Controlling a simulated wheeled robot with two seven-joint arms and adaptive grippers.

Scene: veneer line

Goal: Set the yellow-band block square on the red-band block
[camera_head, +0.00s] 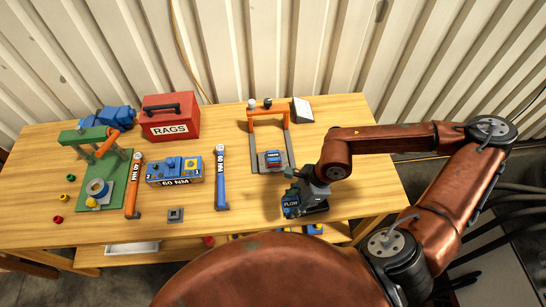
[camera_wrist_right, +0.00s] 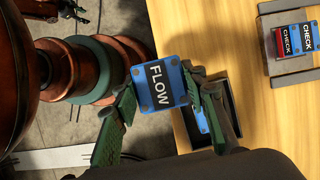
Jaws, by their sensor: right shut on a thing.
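A blue block with a black FLOW label sits between the green fingers of my right gripper (camera_wrist_right: 165,98) in the right wrist view; the FLOW block (camera_wrist_right: 158,78) also shows in the head view (camera_head: 291,203). The gripper is shut on it. No yellow band can be made out on it. A blue block marked CHECK with a red side (camera_wrist_right: 292,40) rests on a grey base; it also shows under the orange frame in the head view (camera_head: 273,155). The held block is apart from it, nearer the table's front. My left gripper is not in view.
A dark tray (camera_wrist_right: 236,100) lies under the held block. The orange frame (camera_head: 268,115) arches over the grey base. A blue wrench (camera_head: 221,180), a blue 60 NM box (camera_head: 174,170) and a red RAGS box (camera_head: 171,118) stand left. The tabletop at right is partly bare.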

